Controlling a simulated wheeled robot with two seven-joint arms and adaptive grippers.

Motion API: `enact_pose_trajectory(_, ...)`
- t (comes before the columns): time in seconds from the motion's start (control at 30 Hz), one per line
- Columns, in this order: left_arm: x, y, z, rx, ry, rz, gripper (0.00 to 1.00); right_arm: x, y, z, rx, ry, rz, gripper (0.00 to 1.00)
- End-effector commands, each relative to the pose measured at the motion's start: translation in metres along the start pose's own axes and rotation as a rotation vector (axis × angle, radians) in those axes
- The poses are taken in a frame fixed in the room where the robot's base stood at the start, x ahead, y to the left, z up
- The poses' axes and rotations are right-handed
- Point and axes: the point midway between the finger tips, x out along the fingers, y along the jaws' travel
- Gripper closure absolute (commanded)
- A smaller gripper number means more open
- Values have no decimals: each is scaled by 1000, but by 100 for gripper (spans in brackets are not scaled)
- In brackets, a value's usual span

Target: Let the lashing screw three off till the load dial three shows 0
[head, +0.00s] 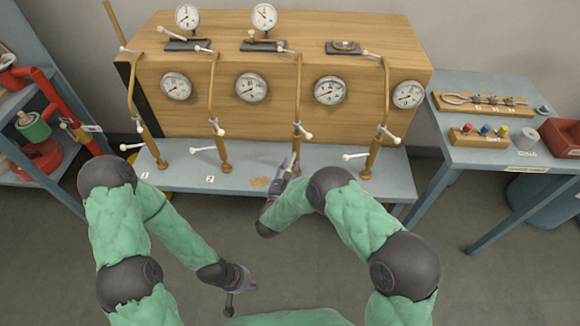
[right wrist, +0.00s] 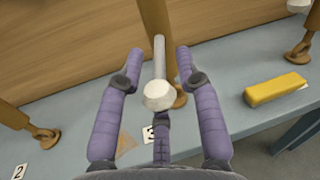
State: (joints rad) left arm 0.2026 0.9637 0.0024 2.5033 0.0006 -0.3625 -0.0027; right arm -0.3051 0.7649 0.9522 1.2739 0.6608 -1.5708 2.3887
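Lashing screw three is a brown post (right wrist: 153,18) with a grey bar handle (right wrist: 159,55) ending in a white knob (right wrist: 158,95). A label "3" (right wrist: 149,133) lies on the bench by it. My right gripper (head: 291,166) is at the foot of this post in the head view. In the right wrist view its fingers (right wrist: 158,68) stand apart on both sides of the handle, with gaps visible. Load dial three (head: 330,90) is on the wooden front above; its needle is too small to read. My left gripper (head: 236,287) hangs low over the floor; its fingers are unclear.
Similar posts stand on the grey bench (head: 185,178), with screw two (head: 224,158) left and screw four (head: 373,155) right. A yellow block (right wrist: 275,90) lies on the bench right of post three. A side table (head: 480,150) holds tools. Red equipment (head: 60,105) fills the left shelf.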

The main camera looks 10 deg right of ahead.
Motion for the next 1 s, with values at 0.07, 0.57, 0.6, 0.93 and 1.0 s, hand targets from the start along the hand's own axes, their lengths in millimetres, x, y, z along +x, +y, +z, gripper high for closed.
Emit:
enact_pose_trajectory(0.07,0,0,0,0,0,0,100,1,0,2,2,-3,-2,65)
enact_pose_trajectory(0.57,0,0,0,0,0,0,100,-48,0,3,2,-6,1,65)
enact_pose_trajectory(0.6,0,0,0,0,0,0,100,-56,1,4,3,-7,1,65)
enact_pose_trajectory(0.93,0,0,0,0,0,0,100,-109,1,2,3,-5,0,65)
enact_pose_trajectory(1.0,0,0,0,0,0,0,100,-114,1,2,2,-4,-1,65)
